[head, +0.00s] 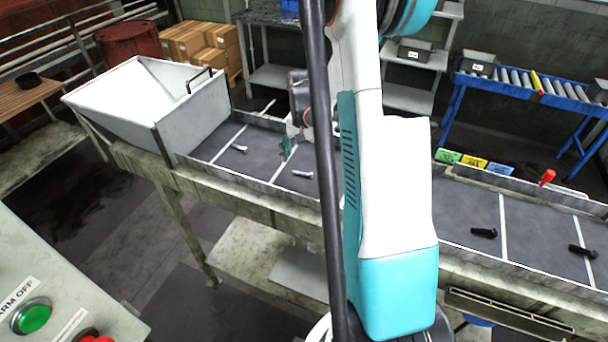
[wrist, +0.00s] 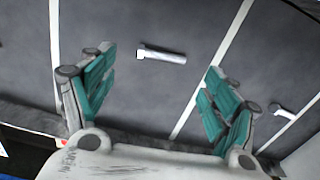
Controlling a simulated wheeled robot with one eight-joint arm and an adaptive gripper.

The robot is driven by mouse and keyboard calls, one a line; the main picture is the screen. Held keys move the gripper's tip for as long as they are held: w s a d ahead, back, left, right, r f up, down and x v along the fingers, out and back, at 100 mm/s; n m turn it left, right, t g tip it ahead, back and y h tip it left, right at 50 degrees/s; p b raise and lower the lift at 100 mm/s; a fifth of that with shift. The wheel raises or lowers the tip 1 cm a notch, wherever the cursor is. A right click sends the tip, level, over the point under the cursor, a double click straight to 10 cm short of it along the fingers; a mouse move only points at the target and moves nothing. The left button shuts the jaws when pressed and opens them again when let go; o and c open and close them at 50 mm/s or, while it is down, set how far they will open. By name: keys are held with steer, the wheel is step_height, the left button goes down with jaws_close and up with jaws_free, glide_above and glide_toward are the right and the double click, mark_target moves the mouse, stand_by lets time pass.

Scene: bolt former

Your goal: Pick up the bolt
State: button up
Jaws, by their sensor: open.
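In the wrist view a silver bolt (wrist: 162,55) lies on its side on the dark work surface. It is in line with the gap between the two teal-padded fingers of my gripper (wrist: 158,66), beyond the tips and apart from them. The gripper is open and empty. A second silver bolt (wrist: 283,112) lies outside the right finger, across a white line. In the head view two silver bolts, one left (head: 240,148) and one nearer the arm (head: 303,174), lie near my gripper (head: 288,150), which is partly hidden by my arm.
Two black bolts (head: 484,232) (head: 583,251) lie in marked sections at the right. A white hopper (head: 150,105) stands at the left end of the bench. Low walls (head: 265,207) edge the bench. Coloured cards (head: 473,162) and a red-handled item (head: 546,177) are at its back.

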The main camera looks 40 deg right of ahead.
mark_target(302, 172)
step_height(302, 172, down, 5)
steer(key=shift+w+a+r, duration=0.1)
steer(key=shift+a, duration=0.05)
steer(key=c, duration=1.3)
